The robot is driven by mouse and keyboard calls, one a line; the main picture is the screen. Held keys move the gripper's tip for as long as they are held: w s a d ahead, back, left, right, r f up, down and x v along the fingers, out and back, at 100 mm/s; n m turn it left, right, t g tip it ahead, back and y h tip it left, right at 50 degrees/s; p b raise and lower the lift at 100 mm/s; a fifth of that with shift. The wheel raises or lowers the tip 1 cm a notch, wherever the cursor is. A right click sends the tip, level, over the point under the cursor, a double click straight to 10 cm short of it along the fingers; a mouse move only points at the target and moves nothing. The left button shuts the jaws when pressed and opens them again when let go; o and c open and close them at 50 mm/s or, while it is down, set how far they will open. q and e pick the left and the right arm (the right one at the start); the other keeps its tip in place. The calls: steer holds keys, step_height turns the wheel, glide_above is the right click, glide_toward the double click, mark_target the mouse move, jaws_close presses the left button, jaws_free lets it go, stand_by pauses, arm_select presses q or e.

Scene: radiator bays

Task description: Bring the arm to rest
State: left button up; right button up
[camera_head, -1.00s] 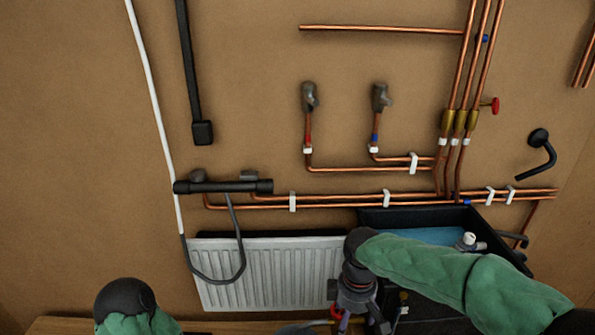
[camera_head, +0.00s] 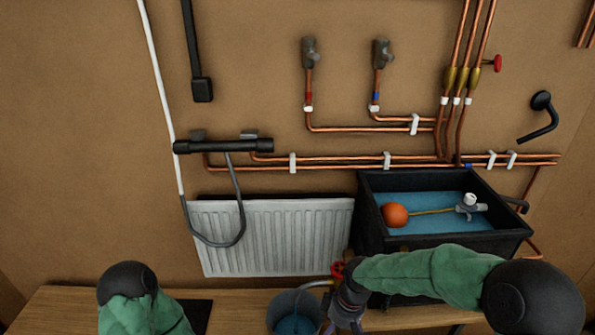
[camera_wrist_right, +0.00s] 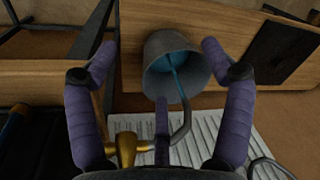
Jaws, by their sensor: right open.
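My right arm (camera_head: 430,275), in a green sleeve, crosses low in front of the black tank in the head view. My right gripper (camera_head: 345,318) hangs at the bottom edge, beside the grey bucket (camera_head: 293,308). In the wrist view the purple fingers of this gripper (camera_wrist_right: 158,52) are spread wide, with nothing held between them. The bucket (camera_wrist_right: 168,50) shows beyond them, with a thin blue stream in it. My left arm (camera_head: 135,300) is at the lower left; its gripper is out of view.
The black tank (camera_head: 520,231) holds blue water and an orange float (camera_head: 395,214). A wooden bench (camera_head: 240,303) runs along the bottom. A white radiator (camera_head: 270,237) stands behind. A brass tap (camera_wrist_right: 126,148) is close to the gripper, and a red handle (camera_head: 337,268) shows beside it.

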steer(key=s+f+m+b, duration=0.3)
steer(key=s+f+b, duration=0.2)
steer(key=f, duration=0.8)
steer(key=s+f+m+y+b, duration=0.1)
steer(key=s+f+m+b, duration=0.3)
steer(key=f, duration=1)
steer(key=s+f+m+y+b, duration=0.1)
steer(key=s+f+m+b, duration=0.3)
steer(key=f, duration=1)
steer(key=s+b, duration=0.2)
steer(key=b, duration=0.2)
steer(key=shift+s+a+t, duration=0.15)
steer(key=shift+s+t, duration=0.1)
steer(key=shift+t, duration=0.15)
